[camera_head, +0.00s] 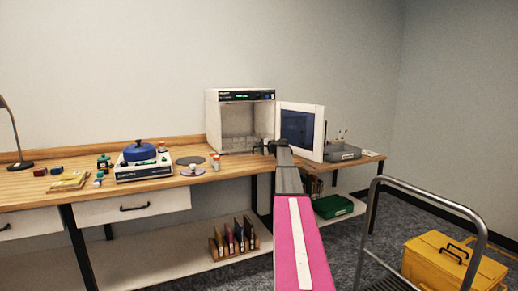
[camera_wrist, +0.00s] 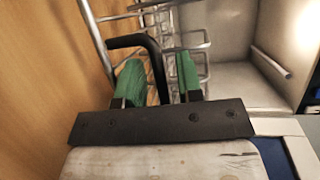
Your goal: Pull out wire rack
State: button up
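The wire rack (camera_wrist: 186,48) is a frame of silvery metal bars at the mouth of the white cabinet (camera_head: 213,122). In the head view the rack (camera_head: 238,143) shows low inside the cabinet. A bent black handle (camera_wrist: 128,41), seemingly on the rack's front, reaches down between my green fingers. My gripper (camera_wrist: 161,72) is open, with one finger on each side of the handle. A thin gap shows beside the right finger; contact on the left side is unclear. In the head view my gripper (camera_head: 271,147) is small and dark at the cabinet's front.
The cabinet door (camera_head: 300,130) stands open to the right of my arm. A metal cart (camera_head: 480,245) is at right.

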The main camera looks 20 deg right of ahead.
jog(key=shift+s, duration=0.1)
jog(key=v, duration=1)
jog(key=shift+s+d, duration=0.15)
jog(key=shift+s, duration=0.15)
jog(key=shift+r, duration=0.1)
